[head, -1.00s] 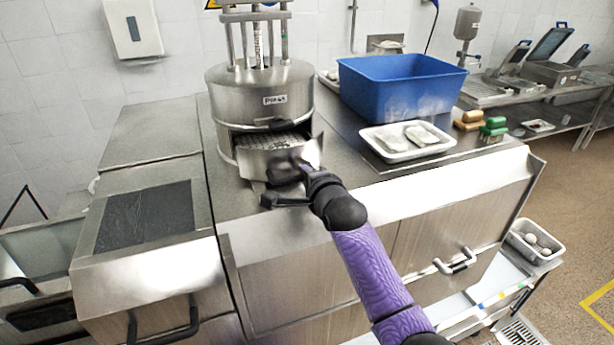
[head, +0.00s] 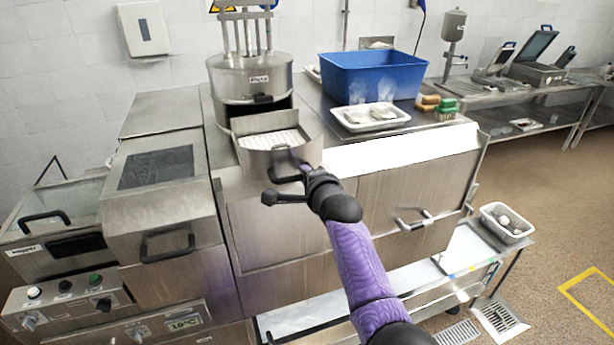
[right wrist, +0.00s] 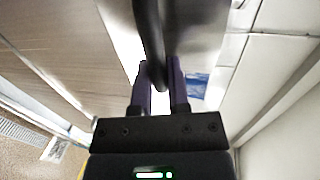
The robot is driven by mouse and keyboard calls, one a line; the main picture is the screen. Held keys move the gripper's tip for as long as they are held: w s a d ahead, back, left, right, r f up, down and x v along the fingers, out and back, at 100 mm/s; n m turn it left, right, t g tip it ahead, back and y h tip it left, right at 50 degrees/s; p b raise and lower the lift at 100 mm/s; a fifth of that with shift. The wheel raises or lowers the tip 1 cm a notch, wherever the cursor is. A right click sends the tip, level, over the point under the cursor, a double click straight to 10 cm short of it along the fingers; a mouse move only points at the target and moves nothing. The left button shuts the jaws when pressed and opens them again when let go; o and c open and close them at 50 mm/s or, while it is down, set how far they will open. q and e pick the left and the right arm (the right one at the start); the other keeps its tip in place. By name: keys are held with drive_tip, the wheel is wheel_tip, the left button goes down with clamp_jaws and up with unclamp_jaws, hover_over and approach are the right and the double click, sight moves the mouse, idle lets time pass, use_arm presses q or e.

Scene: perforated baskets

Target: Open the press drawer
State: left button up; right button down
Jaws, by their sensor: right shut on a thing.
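The press (head: 250,82) is a round steel cylinder on the steel counter. Its drawer (head: 270,157) is slid well out toward me, with a white perforated basket or plate (head: 268,141) inside. My right gripper (head: 303,170) is at the drawer's front, shut on the dark drawer handle (head: 287,178). In the right wrist view, the dark handle bar (right wrist: 150,45) runs between the two purple fingers of my right gripper (right wrist: 160,80). My left gripper is not in view.
A blue bin (head: 372,75) and a white tray (head: 368,117) with packets stand right of the press. Brushes (head: 445,108) lie near the counter's right end. A dark lever (head: 283,198) juts out below the drawer. Open floor lies at the right.

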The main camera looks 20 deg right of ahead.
drive_tip(key=shift+f, duration=0.25)
drive_tip(key=c, duration=0.8)
unclamp_jaws()
drive_tip(key=shift+s, duration=0.1)
drive_tip(key=shift+o, duration=0.8)
drive_tip(key=shift+s+r, duration=0.15)
drive_tip(key=shift+r, duration=0.05)
drive_tip(key=v, duration=0.9)
drive_tip(key=shift+s+p, duration=0.35)
drive_tip(key=shift+r, duration=0.1)
